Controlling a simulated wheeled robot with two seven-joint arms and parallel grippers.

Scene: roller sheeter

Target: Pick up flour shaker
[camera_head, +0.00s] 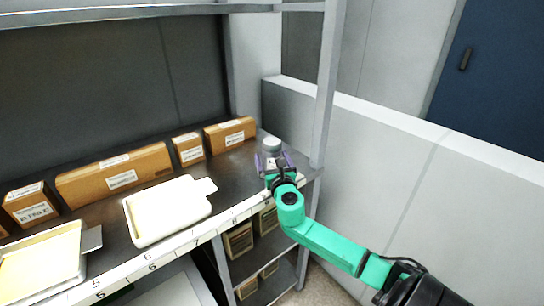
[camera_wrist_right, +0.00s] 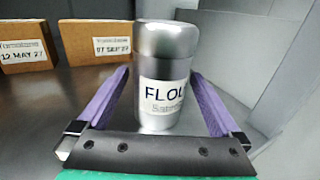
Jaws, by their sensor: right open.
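The flour shaker (camera_wrist_right: 166,70) is a silver metal cylinder with a domed lid and a white label starting "FLO". It stands upright on the metal shelf, and in the head view its top (camera_head: 271,145) shows at the shelf's right end. My right gripper (camera_head: 273,160) is open, with its purple fingers on either side of the shaker. The shaker's lower part is partly hidden in the head view. My left gripper is out of view.
Cardboard boxes (camera_head: 230,134) line the back of the shelf (camera_head: 112,222); two also show behind the shaker in the wrist view (camera_wrist_right: 101,42). A white tray (camera_head: 168,211) lies left of the shaker. A grey shelf post (camera_head: 325,90) stands close to the right.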

